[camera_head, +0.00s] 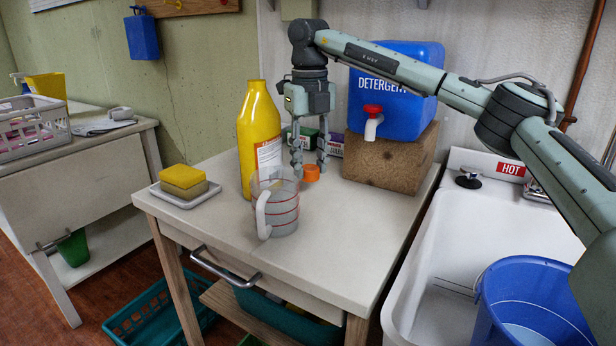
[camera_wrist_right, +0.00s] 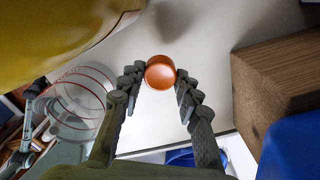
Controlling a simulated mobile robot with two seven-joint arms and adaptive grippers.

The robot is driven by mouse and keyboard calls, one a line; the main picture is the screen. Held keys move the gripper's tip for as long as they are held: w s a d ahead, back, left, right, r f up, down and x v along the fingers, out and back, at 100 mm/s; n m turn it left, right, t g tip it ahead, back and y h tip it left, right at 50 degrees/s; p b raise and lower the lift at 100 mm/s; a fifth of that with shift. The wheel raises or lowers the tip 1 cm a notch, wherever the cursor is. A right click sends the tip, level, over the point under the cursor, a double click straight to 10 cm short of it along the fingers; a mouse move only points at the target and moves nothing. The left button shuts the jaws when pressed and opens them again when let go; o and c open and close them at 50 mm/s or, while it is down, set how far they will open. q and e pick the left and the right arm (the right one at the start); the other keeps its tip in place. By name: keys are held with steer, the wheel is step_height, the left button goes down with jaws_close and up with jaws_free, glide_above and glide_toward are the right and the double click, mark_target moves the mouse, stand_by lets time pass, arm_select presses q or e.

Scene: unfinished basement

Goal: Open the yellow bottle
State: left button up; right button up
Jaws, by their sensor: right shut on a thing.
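The yellow bottle (camera_head: 259,135) stands upright on the white table, and no cap shows on its top. Its side also fills the upper left of the right wrist view (camera_wrist_right: 60,35). My right gripper (camera_head: 309,170) points down to the right of the bottle, behind the measuring jug. It is shut on a small orange cap (camera_head: 311,173), which sits between its fingertips in the right wrist view (camera_wrist_right: 160,73). The cap is low, close to the tabletop; I cannot tell if it touches it.
A clear measuring jug (camera_head: 284,215) stands in front of the bottle. A sponge (camera_head: 184,178) lies on a dish at left. A blue detergent container (camera_head: 397,95) on a brown block (camera_head: 400,165) stands behind right. The table's front right is clear.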

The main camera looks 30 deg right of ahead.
mark_target(310, 167)
steer(key=shift+f, duration=1.95)
steer(key=shift+f, duration=0.1)
steer(key=o, duration=0.7)
